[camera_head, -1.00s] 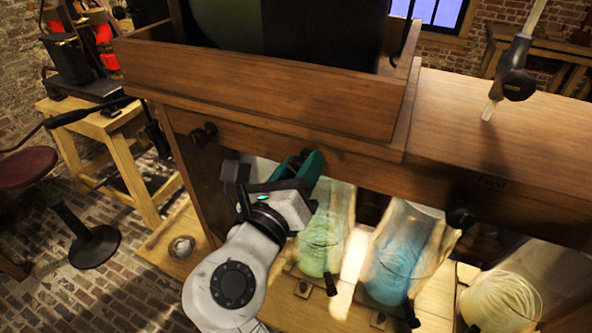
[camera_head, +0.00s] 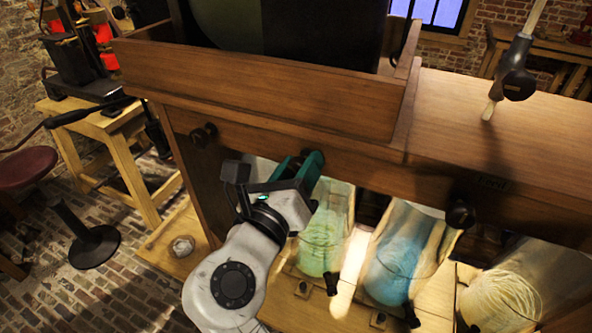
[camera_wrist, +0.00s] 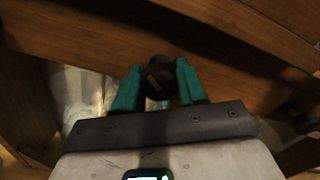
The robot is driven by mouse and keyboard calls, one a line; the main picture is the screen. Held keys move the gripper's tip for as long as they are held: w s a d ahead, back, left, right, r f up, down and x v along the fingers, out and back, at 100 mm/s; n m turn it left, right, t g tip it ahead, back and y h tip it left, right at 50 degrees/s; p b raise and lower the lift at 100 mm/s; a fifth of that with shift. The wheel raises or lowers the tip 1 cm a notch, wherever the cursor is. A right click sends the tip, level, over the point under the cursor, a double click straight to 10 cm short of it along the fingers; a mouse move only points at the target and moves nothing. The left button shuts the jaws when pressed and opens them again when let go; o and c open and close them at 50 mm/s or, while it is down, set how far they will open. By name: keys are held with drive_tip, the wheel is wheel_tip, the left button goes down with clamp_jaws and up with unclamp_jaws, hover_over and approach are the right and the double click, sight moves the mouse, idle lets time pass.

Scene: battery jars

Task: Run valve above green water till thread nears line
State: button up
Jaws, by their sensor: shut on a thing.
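My gripper (camera_head: 301,166) has teal fingers shut on a dark round valve knob on the front of the wooden cabinet, above the green-water jar (camera_head: 325,235). In the wrist view, the knob (camera_wrist: 157,79) sits between the two fingers (camera_wrist: 158,84). The green jar is a clear glass vessel with pale green contents, standing on the shelf below and right of my gripper. A coiled texture shows faintly in it.
A blue jar (camera_head: 398,260) and a whitish jar (camera_head: 500,295) stand to the right. Other dark knobs sit on the cabinet front at the left (camera_head: 203,134) and above the blue jar (camera_head: 460,215). A wooden trough (camera_head: 260,88) overhangs my gripper.

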drive_tip(key=shift+a, duration=0.1)
idle(0.3)
drive_tip(key=m+b, duration=0.1)
drive_tip(key=m, duration=0.3)
drive_tip(key=shift+f+m, duration=0.1)
drive_tip(key=shift+m, duration=0.2)
drive_tip(key=shift+m+b, duration=0.45)
drive_tip(key=shift+m, duration=0.75)
drive_tip(key=shift+m+b, duration=0.5)
drive_tip(key=shift+m, duration=0.3)
drive_tip(key=shift+m+b, duration=0.3)
drive_tip(key=shift+m, duration=0.7)
drive_tip(key=o, duration=1.2)
